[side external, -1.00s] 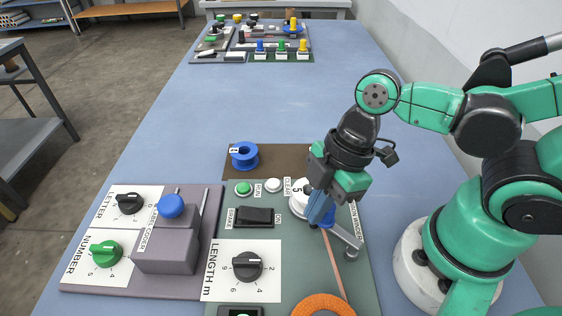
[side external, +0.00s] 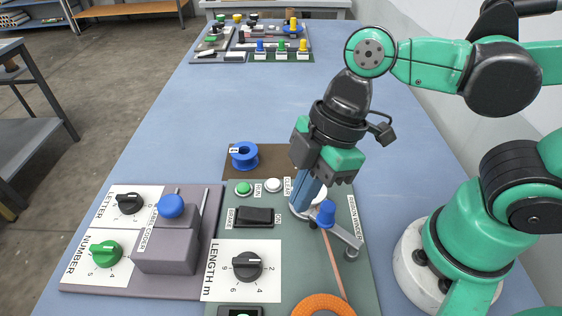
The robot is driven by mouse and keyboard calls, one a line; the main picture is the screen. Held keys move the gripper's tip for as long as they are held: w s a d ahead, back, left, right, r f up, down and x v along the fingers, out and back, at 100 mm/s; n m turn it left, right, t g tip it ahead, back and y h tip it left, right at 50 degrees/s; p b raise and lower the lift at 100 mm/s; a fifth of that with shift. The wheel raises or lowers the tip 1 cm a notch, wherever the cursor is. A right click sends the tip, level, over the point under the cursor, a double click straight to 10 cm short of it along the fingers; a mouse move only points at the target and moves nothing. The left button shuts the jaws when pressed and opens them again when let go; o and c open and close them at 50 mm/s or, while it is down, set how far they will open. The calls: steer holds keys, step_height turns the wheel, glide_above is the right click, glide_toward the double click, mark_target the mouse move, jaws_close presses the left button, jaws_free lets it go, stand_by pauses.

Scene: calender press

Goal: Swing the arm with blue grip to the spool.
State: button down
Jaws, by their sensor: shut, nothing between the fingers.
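The swing arm is a short metal bar (side external: 342,236) with an upright blue grip (side external: 326,212) at its upper left end. Its other end sits on a pivot at the right edge of the green panel. A pinkish ribbon runs below it. A blue spool (side external: 244,156) stands on the brown strip at the panel's back left. My gripper (side external: 300,207) points down with its blue fingers shut and empty, just left of the blue grip and apart from it in the picture. The fingers hide much of a white round part (side external: 319,195) behind them.
An orange ring (side external: 323,306) lies at the panel's front. The grey box with a blue knob (side external: 171,206) stands left. A black rocker switch (side external: 255,216), green button (side external: 243,188) and length dial (side external: 247,266) are close by.

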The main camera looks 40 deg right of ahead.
steer(key=shift+v, duration=2.65)
steer(key=w+d+f+m+t+h, duration=0.3)
steer(key=w+d+m+t, duration=0.3)
steer(key=d+m, duration=0.5)
steer(key=w+m, duration=0.2)
steer(key=m, duration=0.1)
steer(key=shift+w+f+h, duration=0.15)
steer(key=shift+h, duration=0.15)
